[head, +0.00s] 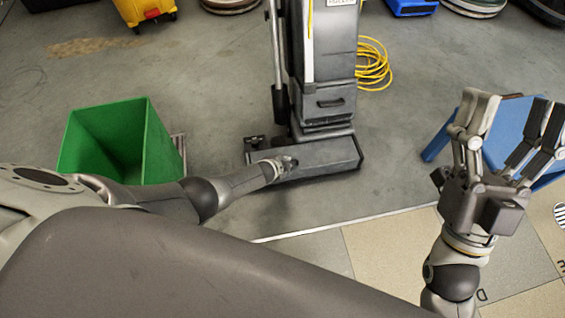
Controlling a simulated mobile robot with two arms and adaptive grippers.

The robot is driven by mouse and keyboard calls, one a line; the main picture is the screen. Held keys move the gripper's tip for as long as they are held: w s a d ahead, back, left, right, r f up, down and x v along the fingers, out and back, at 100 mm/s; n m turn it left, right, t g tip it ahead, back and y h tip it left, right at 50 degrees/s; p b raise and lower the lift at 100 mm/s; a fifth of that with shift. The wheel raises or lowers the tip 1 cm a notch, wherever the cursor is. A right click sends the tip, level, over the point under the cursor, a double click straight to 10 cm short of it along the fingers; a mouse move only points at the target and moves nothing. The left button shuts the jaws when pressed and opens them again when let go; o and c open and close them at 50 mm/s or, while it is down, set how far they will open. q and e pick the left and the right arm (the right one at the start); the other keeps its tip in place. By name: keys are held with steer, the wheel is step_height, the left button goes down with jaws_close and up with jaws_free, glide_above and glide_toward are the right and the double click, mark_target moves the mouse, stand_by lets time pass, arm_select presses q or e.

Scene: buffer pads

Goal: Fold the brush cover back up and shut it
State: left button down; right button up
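An upright dark grey floor machine (322,75) stands on the concrete floor at the centre. Its low, wide brush housing (335,156) lies at its foot, with a small dark part (255,143) sticking out at the left end. I cannot make out whether the brush cover is open. My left arm reaches in from the left, and its end, my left gripper (288,162), is at the front of the housing. Its fingers are too small and hidden to read, and contact is unclear. My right gripper (508,125) is raised at the right, fingers spread, empty, away from the machine.
A green open bin (120,140) stands left of the machine, behind my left arm. A blue object (500,140) is partly hidden behind my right gripper. A coiled yellow cord (373,65) lies behind the machine. Bare floor lies between machine and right gripper.

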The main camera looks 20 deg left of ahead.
arm_select(q)
steer(key=shift+w+a+r, duration=0.15)
steer(key=shift+w+a, duration=0.05)
steer(key=shift+w, duration=0.05)
steer(key=c, duration=1.7)
jaws_free()
steer(key=shift+o, duration=0.9)
steer(key=shift+s+d, duration=0.1)
steer(key=shift+s, duration=0.1)
steer(key=shift+s+r, duration=0.25)
steer(key=shift+r, duration=0.05)
steer(key=v, duration=1.1)
